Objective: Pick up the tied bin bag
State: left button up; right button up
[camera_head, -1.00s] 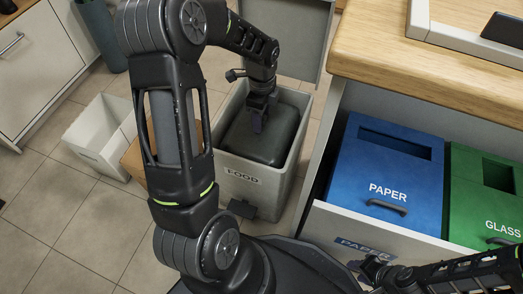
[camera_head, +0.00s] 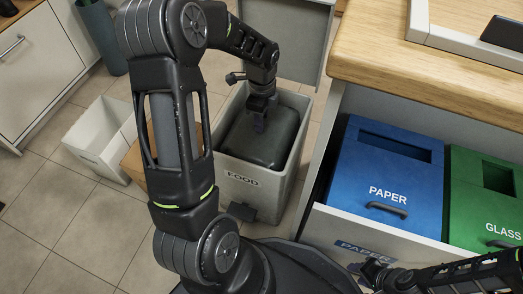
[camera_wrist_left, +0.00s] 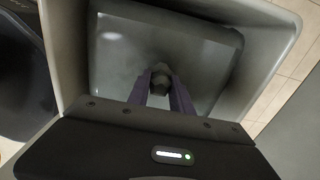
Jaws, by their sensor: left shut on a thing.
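The tied bin bag (camera_head: 265,139) is a dark grey-green, boxy bundle. It sits inside the open FOOD bin (camera_head: 233,181), below its rim. My left gripper (camera_head: 259,126) reaches down into the bin from above. In the left wrist view its fingers (camera_wrist_left: 161,88) are shut on the knot of the bag (camera_wrist_left: 160,80), with the bag's pale grey top spread around it. My right gripper (camera_head: 372,272) is at the lower right, in front of the drawer; whether its jaws are open is unclear.
The bin's lid (camera_head: 292,35) stands open behind it. An open drawer at the right holds a blue PAPER bin (camera_head: 388,178) and a green GLASS bin (camera_head: 487,205). A small white bin (camera_head: 97,135) and a brown box (camera_head: 134,160) stand to the left. Tiled floor is clear at lower left.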

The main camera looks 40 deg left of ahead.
pick_arm(q)
grip_shut()
jog(key=shift+w+r, duration=0.1)
dwell(0.8)
